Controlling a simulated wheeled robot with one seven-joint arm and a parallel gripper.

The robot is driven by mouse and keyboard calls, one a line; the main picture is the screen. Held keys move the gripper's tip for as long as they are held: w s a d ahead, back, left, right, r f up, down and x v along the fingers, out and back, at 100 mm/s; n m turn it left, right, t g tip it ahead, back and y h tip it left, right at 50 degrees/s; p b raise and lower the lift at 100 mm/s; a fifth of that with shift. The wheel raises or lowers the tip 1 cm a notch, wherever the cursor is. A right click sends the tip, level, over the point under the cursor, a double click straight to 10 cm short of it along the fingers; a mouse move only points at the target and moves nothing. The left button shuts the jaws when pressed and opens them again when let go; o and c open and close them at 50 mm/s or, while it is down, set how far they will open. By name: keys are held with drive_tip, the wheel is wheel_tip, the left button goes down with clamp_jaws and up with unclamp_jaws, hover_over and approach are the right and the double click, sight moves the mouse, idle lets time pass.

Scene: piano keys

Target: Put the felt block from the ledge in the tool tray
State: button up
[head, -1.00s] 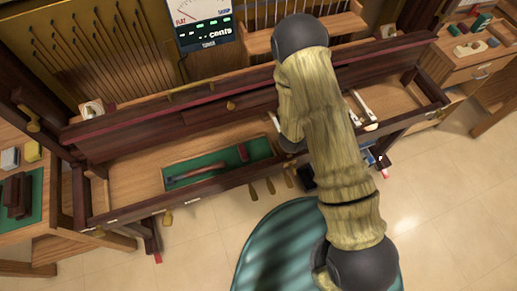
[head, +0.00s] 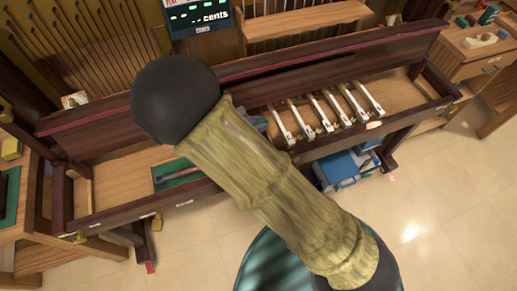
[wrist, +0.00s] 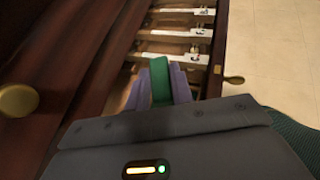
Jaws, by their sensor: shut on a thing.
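The green felt block (wrist: 160,80) is between the purple fingers of my gripper (wrist: 161,92) in the wrist view, and the gripper is shut on it. The fingers are over the piano's open key bed, close to the white keys. In the head view my arm hides most of my gripper (head: 259,124); only a bit of purple and green shows past the arm. The tool tray (head: 163,184), a green-lined tray, lies in the key bed to the left of the gripper. My arm covers its right part. A dark tool lies in it.
Several white keys (head: 280,124) stand in the key bed right of my arm. A dark wooden rail (head: 110,188) edges the front. A blue box (head: 338,168) is on the floor below. Benches stand at left and right. A brass knob (wrist: 17,100) shows in the wrist view.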

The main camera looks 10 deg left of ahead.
idle(0.3)
drive_tip(key=shift+f, duration=3.1)
drive_tip(key=shift+b, duration=0.3)
drive_tip(key=shift+f, duration=1.85)
drive_tip(key=shift+f, duration=0.15)
drive_tip(key=o, duration=0.9)
